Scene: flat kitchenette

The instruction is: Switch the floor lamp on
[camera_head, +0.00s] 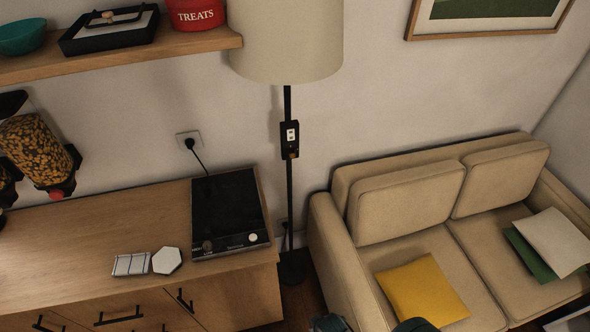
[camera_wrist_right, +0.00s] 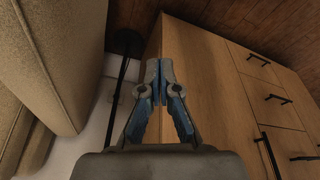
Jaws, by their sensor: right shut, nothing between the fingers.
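The floor lamp has a cream shade (camera_head: 287,38), a thin black pole (camera_head: 289,200) and a round dark base (camera_head: 291,268) on the floor between counter and sofa. A black switch box (camera_head: 289,138) with a pale panel sits on the pole below the shade. I cannot tell its switch position. The right wrist view shows the lamp base (camera_wrist_right: 124,42) and part of the pole. My right gripper (camera_wrist_right: 158,70) is shut and empty there, apart from the lamp. Part of it shows at the bottom edge of the head view (camera_head: 330,323), well below the switch box. My left gripper is out of view.
A wooden counter (camera_head: 90,235) with a black cooktop (camera_head: 228,212) stands left of the lamp. A beige sofa (camera_head: 333,245) with a yellow cushion (camera_head: 420,290) stands right. A wall shelf (camera_head: 120,62) ends beside the shade. A cord runs from a wall outlet (camera_head: 188,140).

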